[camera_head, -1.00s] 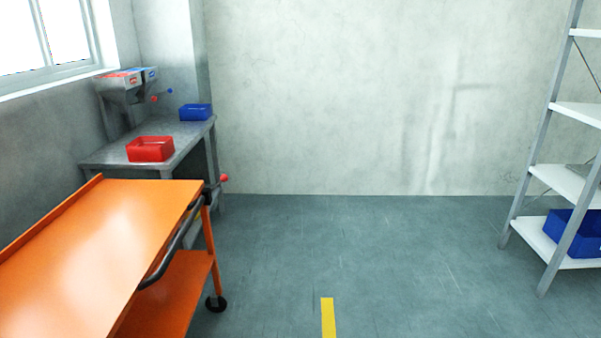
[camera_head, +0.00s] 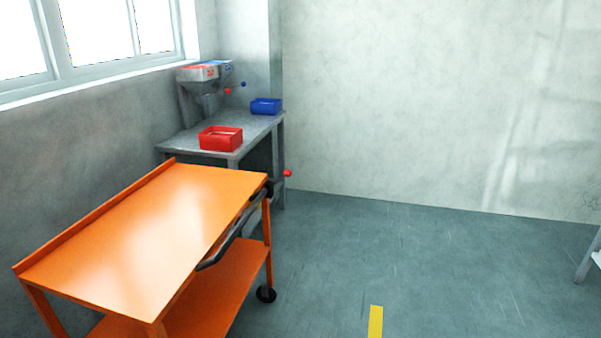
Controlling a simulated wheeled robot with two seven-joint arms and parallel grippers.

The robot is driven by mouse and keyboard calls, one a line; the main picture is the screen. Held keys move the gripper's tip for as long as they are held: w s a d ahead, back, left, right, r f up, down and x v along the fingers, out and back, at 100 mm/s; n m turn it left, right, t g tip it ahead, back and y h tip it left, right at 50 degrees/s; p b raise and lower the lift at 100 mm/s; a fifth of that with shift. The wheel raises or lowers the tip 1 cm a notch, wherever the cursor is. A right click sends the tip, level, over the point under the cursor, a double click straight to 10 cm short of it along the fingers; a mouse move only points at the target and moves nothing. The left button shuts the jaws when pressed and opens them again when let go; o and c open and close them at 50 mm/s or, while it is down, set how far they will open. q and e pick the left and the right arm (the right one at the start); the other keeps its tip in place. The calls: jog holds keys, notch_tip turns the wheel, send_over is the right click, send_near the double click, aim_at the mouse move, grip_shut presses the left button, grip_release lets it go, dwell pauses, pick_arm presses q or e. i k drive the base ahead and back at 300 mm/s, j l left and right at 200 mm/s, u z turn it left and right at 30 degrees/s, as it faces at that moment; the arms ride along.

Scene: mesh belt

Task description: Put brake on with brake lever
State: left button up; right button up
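A small red knob (camera_head: 287,173) shows at the right side of the grey bench, near the bench leg; it may be the brake lever's end, but I cannot tell. I cannot tell which of these is a brake lever. Neither of my grippers is in view.
An orange two-tier cart (camera_head: 150,235) with a dark handle stands in front of the grey bench (camera_head: 190,146). A red bin (camera_head: 220,138) and a blue bin (camera_head: 265,106) sit on the bench. The floor (camera_head: 430,265) right of the cart is clear, with a yellow stripe (camera_head: 376,321).

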aim_at(287, 173)
jog(key=i+l, duration=0.3)
jog(key=i, duration=0.2)
jog(key=i+l, duration=0.3)
jog(key=i, duration=0.25)
jog(key=i+l+u, duration=0.1)
jog(key=i+l, duration=0.2)
jog(key=i, duration=0.2)
jog(key=i+l, duration=0.35)
jog(key=i, duration=0.15)
